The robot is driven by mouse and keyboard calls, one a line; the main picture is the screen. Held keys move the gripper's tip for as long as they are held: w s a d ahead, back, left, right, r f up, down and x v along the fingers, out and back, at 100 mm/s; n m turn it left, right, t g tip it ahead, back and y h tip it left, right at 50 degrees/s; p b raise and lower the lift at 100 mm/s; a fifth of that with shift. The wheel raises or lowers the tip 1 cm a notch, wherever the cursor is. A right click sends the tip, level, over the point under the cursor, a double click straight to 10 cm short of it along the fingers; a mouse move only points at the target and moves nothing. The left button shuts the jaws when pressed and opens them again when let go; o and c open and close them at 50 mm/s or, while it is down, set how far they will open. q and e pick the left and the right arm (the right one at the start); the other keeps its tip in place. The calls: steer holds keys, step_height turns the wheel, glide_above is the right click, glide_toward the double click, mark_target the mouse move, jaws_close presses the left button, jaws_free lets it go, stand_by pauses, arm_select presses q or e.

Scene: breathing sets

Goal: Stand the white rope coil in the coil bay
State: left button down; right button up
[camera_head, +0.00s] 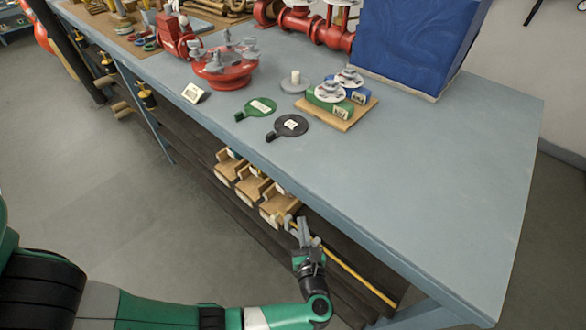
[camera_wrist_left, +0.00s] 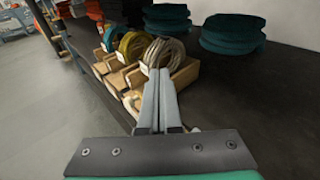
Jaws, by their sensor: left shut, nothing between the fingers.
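Several wooden coil bays (camera_wrist_left: 183,76) sit in a row on the dark shelf under the bench. In the left wrist view a blue coil (camera_wrist_left: 108,36), a yellow coil (camera_wrist_left: 131,45) and a pale greyish-beige coil (camera_wrist_left: 165,52) stand upright in them. The pale coil, which may be the white rope coil, is in the nearest bay, just beyond my fingertips. A small pale shape (camera_wrist_left: 131,101) low at the bay's front is too blurred to name. My left gripper (camera_head: 303,226) is shut and empty at the shelf's front; its fingers (camera_wrist_left: 160,75) hide part of the nearest bay.
Stacked dark teal coils (camera_wrist_left: 232,33) lie on the shelf to the right of the bays. The bench top (camera_head: 430,160) overhangs the shelf. A yellow strip (camera_head: 350,272) runs along the shelf front. Open floor (camera_head: 130,200) lies to the left.

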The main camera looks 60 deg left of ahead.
arm_select(q)
steer(key=r+b+x, duration=0.1)
steer(key=b+x, duration=0.1)
steer(key=x, duration=0.5)
steer(key=r+b+x, duration=0.1)
steer(key=b+x, duration=0.1)
steer(key=x, duration=0.5)
steer(key=r+b+x, duration=0.1)
steer(key=b+x, duration=0.1)
steer(key=x, duration=0.6)
steer(key=shift+a, duration=0.3)
steer(key=shift+w+a+f+b, duration=0.1)
steer(key=shift+a+f+b, duration=0.3)
steer(key=shift+f+b, duration=0.25)
steer(key=shift+d+f, duration=0.1)
